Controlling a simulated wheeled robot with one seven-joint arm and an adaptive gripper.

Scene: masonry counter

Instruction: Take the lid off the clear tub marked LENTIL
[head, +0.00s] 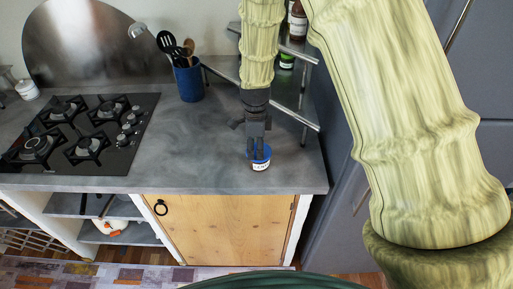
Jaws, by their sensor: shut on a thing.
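A small tub (260,167) with a white label stands on the grey counter near its front edge. The lettering on the label is too small to read surely. Its blue lid (266,154) is at the top of the tub, and I see no gap between them. My gripper (257,156) points straight down over the tub, its fingers shut on the blue lid. The fingers and wrist hide part of the lid and the tub's far side.
The counter (190,145) is clear to the left, up to a black gas hob (80,135). A blue utensil pot (188,80) stands at the back. A metal corner rack (303,110) holding bottles is behind my arm. A grey cabinet stands at the right.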

